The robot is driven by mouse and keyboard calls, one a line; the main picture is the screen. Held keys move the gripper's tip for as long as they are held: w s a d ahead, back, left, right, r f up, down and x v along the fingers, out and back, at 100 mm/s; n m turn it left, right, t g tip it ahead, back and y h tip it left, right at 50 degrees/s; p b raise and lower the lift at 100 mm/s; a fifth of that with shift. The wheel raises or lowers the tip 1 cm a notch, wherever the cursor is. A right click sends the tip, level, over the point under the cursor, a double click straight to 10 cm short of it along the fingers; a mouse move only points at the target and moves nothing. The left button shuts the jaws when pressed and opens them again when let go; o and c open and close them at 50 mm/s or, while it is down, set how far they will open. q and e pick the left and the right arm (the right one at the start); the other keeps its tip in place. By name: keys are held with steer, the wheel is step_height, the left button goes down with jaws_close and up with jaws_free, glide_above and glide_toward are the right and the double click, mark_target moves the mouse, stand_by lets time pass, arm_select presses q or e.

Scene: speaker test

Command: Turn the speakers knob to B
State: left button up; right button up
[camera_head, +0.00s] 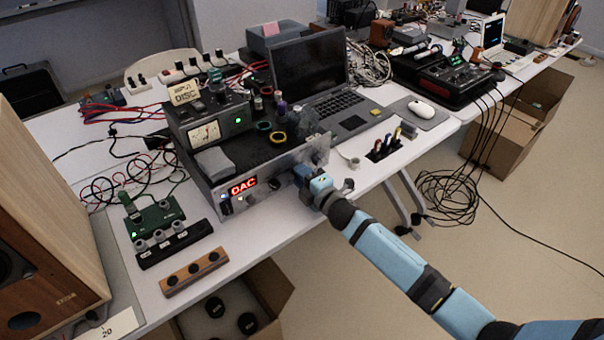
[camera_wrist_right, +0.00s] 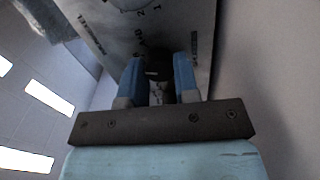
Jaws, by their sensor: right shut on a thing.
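The silver amplifier (camera_head: 277,179) stands on the white table with a red lit "DAC" display on its front panel. My right gripper (camera_head: 306,180) is at the right half of that panel and hides what lies behind it. In the right wrist view my right gripper (camera_wrist_right: 159,60) has its two blue fingers on either side of a small dark knob (camera_wrist_right: 157,68), shut on it. Small printed letters sit on the panel (camera_wrist_right: 108,24) near the knob, too blurred to read surely. Which setting the knob points to cannot be told. My left gripper is not in view.
A grey meter box (camera_head: 213,124) and several rolls of tape lie on the amplifier. A laptop (camera_head: 338,107) stands behind it. A small green board (camera_head: 157,217) and a wooden block with holes (camera_head: 194,272) are at the left front.

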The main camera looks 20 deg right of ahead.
stand_by(0.4)
steer(key=o, duration=0.9)
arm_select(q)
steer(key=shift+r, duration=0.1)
arm_select(e)
steer(key=shift+s+d, duration=0.1)
steer(key=shift+s, duration=0.05)
arm_select(q)
steer(key=shift+p, duration=0.45)
arm_select(e)
steer(key=v, duration=1.3)
steer(key=shift+s, duration=0.25)
